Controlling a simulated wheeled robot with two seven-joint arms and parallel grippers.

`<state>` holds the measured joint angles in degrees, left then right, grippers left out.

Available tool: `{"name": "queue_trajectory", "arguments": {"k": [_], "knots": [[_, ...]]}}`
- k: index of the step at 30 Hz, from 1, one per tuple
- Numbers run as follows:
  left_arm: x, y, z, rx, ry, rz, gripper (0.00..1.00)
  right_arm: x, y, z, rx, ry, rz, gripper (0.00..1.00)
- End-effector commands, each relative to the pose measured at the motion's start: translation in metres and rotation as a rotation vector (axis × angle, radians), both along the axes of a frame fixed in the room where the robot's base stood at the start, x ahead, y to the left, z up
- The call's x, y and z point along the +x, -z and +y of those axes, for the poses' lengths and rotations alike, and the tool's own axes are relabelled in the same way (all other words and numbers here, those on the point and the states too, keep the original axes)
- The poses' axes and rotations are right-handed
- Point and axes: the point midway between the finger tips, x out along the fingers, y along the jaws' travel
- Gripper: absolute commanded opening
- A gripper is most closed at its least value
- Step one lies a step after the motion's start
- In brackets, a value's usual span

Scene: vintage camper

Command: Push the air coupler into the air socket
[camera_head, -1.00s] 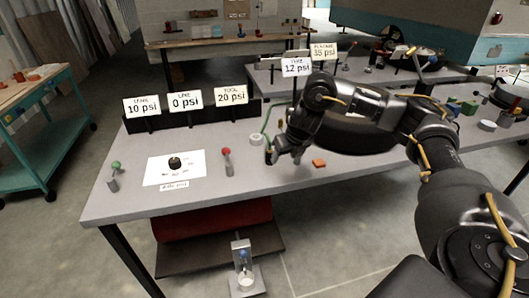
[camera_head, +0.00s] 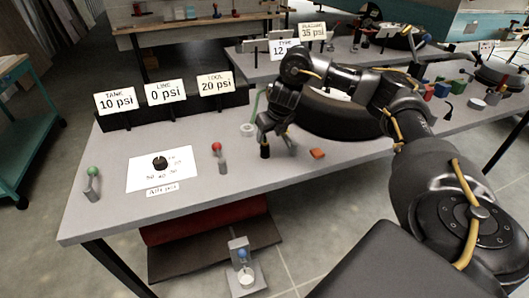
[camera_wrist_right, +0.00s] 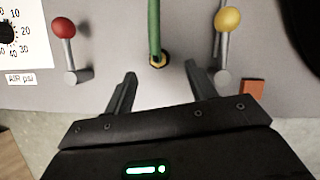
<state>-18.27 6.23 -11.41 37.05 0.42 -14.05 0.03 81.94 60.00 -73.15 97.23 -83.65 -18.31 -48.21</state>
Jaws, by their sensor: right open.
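In the right wrist view a green hose (camera_wrist_right: 154,25) runs down to a brass ring-shaped fitting (camera_wrist_right: 157,61), which looks like the air coupler. It lies just beyond my fingertips, roughly centred between them. The socket is not clearly seen, and I cannot tell whether the fitting sits in it. My right gripper (camera_wrist_right: 160,84) is open and empty. In the head view the right gripper (camera_head: 277,147) is low over the bench, beside the green hose (camera_head: 255,103); its own wrist hides the fitting. My left gripper is not in view.
A red-knobbed lever (camera_wrist_right: 64,30) stands left of the fitting and a yellow-knobbed lever (camera_wrist_right: 228,20) close on its right. An orange block (camera_head: 317,153) lies right of the gripper. Gauge signs (camera_head: 165,92) stand behind; a black tyre (camera_head: 340,118) lies behind the arm.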

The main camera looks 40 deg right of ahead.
Motion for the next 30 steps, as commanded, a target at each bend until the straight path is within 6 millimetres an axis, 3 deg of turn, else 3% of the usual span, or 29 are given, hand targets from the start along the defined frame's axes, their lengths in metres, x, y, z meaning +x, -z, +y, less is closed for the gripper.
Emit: {"name": "queue_trajectory", "arguments": {"k": [1,6,20,30], "knots": [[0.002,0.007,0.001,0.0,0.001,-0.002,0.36,0.002,0.013,0.0,0.001,0.002,0.004,0.56],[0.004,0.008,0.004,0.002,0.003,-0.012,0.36,0.01,0.03,-0.002,0.001,0.001,0.002,0.56],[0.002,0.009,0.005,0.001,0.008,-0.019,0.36,0.013,0.04,-0.001,0.0,0.0,0.003,0.56],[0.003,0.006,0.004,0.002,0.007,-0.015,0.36,0.026,0.082,0.0,0.0,0.001,0.002,0.56]]}}
